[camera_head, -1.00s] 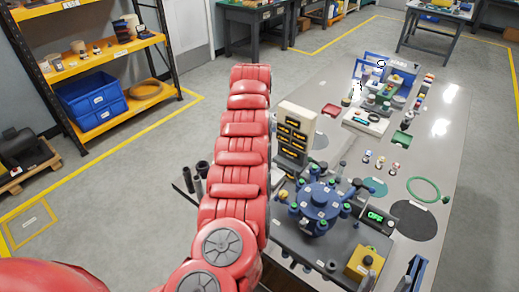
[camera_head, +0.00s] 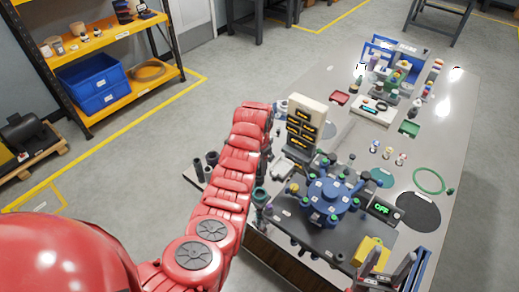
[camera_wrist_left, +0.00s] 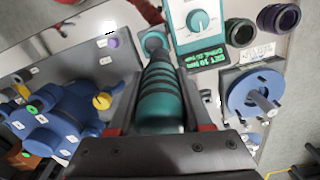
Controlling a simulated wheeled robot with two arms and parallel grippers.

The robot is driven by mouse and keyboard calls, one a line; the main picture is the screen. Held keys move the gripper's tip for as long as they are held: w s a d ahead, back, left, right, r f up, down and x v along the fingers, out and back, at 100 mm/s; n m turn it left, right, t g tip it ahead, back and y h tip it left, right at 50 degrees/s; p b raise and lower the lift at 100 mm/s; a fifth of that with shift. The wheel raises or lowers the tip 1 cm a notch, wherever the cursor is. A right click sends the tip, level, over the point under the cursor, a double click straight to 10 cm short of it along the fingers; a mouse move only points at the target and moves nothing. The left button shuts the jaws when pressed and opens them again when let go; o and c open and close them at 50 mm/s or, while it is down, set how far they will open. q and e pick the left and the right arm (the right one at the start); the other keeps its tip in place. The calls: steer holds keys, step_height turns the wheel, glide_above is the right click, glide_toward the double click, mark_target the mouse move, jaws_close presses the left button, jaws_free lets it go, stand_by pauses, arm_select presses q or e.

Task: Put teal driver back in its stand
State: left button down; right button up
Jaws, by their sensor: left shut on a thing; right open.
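My left gripper (camera_wrist_left: 158,112) is shut on the teal driver (camera_wrist_left: 165,97), a ribbed teal and black handle, in the left wrist view. The driver's narrower dark end points toward a small teal round piece (camera_wrist_left: 153,41); I cannot tell whether they touch, or whether that piece belongs to the stand. In the head view my red left arm reaches over the bench's left edge and largely hides that gripper. My right gripper (camera_head: 390,271) is open at the lower right.
A blue rotary fixture (camera_head: 328,198) stands on a dark plate, with a green-lit display (camera_head: 382,209) beside it. A blue disc fixture (camera_wrist_left: 252,92) is at the right in the wrist view.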

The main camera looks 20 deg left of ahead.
mark_target(259, 181)
arm_select(q)
steer(key=shift+s+d+f+m, duration=0.15)
steer(key=shift+s+d+f, duration=0.05)
steer(key=shift+s+f, duration=0.2)
steer(key=shift+s+d+f+m, duration=0.15)
steer(key=shift+s+f, duration=0.15)
steer(key=shift+f, duration=0.2)
steer(key=shift+f+b, duration=0.55)
steer(key=shift+f, duration=1.5)
steer(key=shift+f+b, duration=0.1)
steer(key=shift+b, duration=0.2)
steer(key=shift+f+b, duration=0.4)
steer(key=shift+f, duration=0.1)
steer(key=shift+f+b, duration=0.5)
steer(key=shift+f, duration=0.1)
steer(key=shift+f+b, duration=0.2)
steer(key=shift+b, duration=0.2)
steer(key=shift+c, duration=1.2)
jaws_free()
